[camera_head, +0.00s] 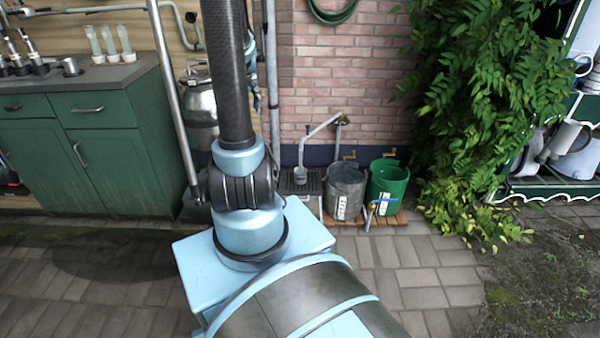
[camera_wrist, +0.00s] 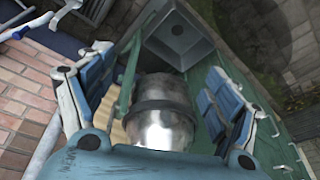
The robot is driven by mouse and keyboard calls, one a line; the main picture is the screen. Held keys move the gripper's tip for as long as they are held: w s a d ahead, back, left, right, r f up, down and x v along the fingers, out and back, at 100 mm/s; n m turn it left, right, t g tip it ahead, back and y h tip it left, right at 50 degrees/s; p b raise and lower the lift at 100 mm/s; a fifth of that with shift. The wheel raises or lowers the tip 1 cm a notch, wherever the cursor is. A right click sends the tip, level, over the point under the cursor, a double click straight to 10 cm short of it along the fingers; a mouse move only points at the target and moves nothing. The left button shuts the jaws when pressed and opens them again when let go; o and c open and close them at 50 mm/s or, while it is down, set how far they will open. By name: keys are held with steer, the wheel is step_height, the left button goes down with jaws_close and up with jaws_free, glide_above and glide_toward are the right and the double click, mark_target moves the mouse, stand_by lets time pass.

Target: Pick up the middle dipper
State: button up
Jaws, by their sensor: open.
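I cannot make out the middle dipper for certain in either view. On the shelf at the right edge of the head view, pale metal vessels (camera_head: 571,140) show, partly cut off, and I cannot tell whether any is a dipper. My gripper (camera_wrist: 152,88) shows in the wrist view with its two blue-grey fingers spread wide. A shiny metal churn (camera_wrist: 160,125) shows between the fingers, and they do not visibly grip it. The churn also stands behind my arm in the head view (camera_head: 200,98).
A green cabinet (camera_head: 105,150) with small vessels on its counter is at left. A grey bucket (camera_head: 345,190) and a green bucket (camera_head: 388,185) stand by the brick wall. Leafy vines (camera_head: 470,100) hang beside the right shelf. Paving in front is clear.

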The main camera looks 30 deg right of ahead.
steer(key=w+d+f, duration=0.4)
steer(key=d+f, duration=0.4)
steer(key=d, duration=0.2)
steer(key=w+d+f, duration=0.4)
steer(key=d+f, duration=0.5)
steer(key=s+d+f+m+t, duration=0.1)
steer(key=s+d+f, duration=0.1)
steer(key=d+f, duration=0.65)
steer(key=s+d+f, duration=0.1)
steer(key=d+f, duration=0.5)
steer(key=f, duration=0.5)
glide_toward(300, 172)
steer(key=f, duration=0.1)
steer(key=s+a+f, duration=0.1)
steer(key=shift+s+a+f+h, duration=0.35)
steer(key=shift+a+f+h, duration=0.05)
steer(key=shift+w+x, duration=0.2)
steer(key=shift+x, duration=1.1)
steer(key=shift+w+x, duration=0.2)
steer(key=shift+x, duration=1.15)
steer(key=shift+r, duration=0.2)
steer(key=c, duration=1.3)
